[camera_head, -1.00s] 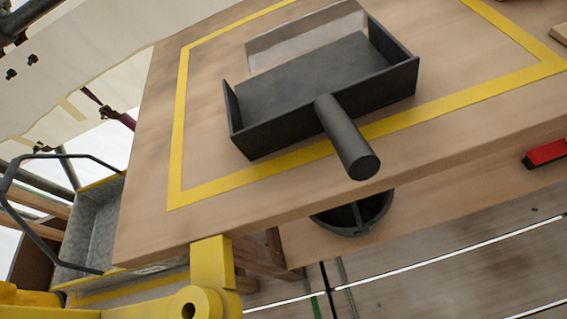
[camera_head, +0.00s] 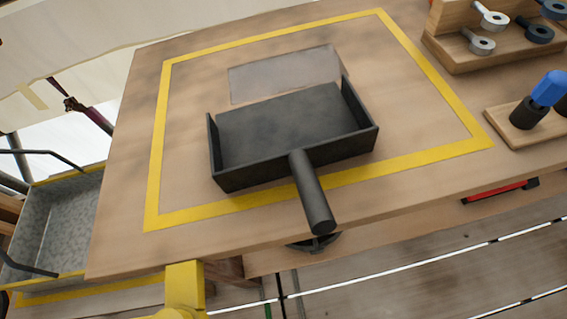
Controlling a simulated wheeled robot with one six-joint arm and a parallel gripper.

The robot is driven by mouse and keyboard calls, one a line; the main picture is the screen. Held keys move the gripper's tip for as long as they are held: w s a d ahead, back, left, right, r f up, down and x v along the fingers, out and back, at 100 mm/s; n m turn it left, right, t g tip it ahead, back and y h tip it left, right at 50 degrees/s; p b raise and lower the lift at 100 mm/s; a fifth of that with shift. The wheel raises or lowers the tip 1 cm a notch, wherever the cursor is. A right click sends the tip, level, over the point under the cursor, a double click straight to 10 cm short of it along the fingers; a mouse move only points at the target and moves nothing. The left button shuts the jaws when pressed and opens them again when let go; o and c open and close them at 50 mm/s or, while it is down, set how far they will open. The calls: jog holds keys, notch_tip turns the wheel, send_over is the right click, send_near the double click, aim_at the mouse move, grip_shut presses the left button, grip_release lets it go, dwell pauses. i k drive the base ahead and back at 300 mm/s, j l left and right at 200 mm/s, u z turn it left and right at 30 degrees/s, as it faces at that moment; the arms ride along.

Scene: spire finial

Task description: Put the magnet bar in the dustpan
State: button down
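The dustpan (camera_head: 290,125) is a dark, shallow tray with low side walls and a round handle toward the front. I see nothing else I can surely name as the magnet bar. My gripper is not in view.
A wooden rack (camera_head: 462,54) with several ring-headed pieces stands at the upper right. Near it, a wooden block (camera_head: 505,125) bears a dark cylinder with a blue top (camera_head: 549,88). A grey metal bin (camera_head: 60,225) is at the left. The tabletop around the dustpan is clear.

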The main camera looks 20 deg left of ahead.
aim_at(286, 129)
jog(key=i+j, duration=0.2)
jog(key=i, duration=0.25)
jog(key=i+j, duration=0.25)
jog(key=i, duration=0.2)
jog(key=i+j, duration=0.2)
jog(key=i, duration=0.25)
